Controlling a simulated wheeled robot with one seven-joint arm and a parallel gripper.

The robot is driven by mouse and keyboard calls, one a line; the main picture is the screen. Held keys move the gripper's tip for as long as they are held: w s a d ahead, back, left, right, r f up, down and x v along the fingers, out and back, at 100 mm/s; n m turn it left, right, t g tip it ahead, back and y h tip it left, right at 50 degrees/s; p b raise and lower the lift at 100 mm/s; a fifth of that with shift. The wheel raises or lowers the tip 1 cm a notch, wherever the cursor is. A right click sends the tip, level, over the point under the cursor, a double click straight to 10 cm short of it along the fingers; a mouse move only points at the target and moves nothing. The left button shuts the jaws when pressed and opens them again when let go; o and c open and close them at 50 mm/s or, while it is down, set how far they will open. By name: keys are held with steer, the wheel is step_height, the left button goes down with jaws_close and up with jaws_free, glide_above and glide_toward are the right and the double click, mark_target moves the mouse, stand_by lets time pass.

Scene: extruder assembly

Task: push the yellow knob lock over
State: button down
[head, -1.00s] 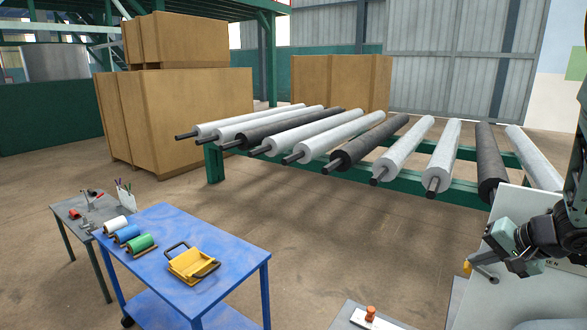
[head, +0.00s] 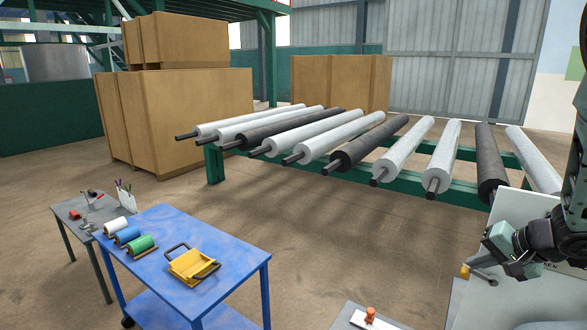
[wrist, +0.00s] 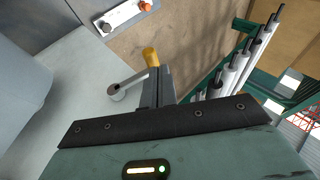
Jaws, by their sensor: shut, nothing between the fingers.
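The yellow knob (head: 465,271) is on the end of a grey lever (head: 487,280) on the pale machine panel at the lower right of the head view. In the wrist view the yellow knob (wrist: 151,57) stands at the tips of my fingers, and the lever (wrist: 128,84) runs down-left from it to a round pivot. My gripper (wrist: 160,74) is shut with nothing between its fingers. Its fingers are right beside the knob and lever; whether they touch cannot be told. In the head view my gripper (head: 482,266) is just right of the knob.
The pale panel (head: 520,206) stands behind my gripper. A light plate with an orange knob (head: 370,314) is at the bottom of the head view. A blue table (head: 235,245) stands at the left, and a rack of rollers (head: 400,150) lies behind. Open floor lies between.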

steer(key=r+p, duration=0.2)
steer(key=d+r+p, duration=0.1)
steer(key=shift+s+p, duration=0.35)
steer(key=shift+p, duration=0.05)
steer(key=p+v, duration=0.3)
steer(key=v, duration=1.4)
steer(key=w+a+f+n+t+h+b, duration=0.2)
steer(key=w+a+n+b, duration=0.1)
steer(key=w+a+b, duration=0.3)
steer(key=a+f+n+g+h+b, duration=0.1)
steer(key=a+f+n+g+b, duration=0.25)
steer(key=a, duration=0.75)
steer(key=s+a+f+n+g+b, duration=0.1)
steer(key=s+a+f+n+g, duration=0.1)
steer(key=s+a, duration=0.3)
steer(key=s+a+f+n+g+b, duration=0.2)
steer(key=s+a+f+n, duration=0.2)
steer(key=s, duration=0.7)
steer(key=s+a+f+n+g+b, duration=0.2)
steer(key=s+a+f+n, duration=0.1)
steer(key=s+a, duration=0.4)
steer(key=shift+s+f, duration=0.8)
steer(key=shift+s, duration=0.05)
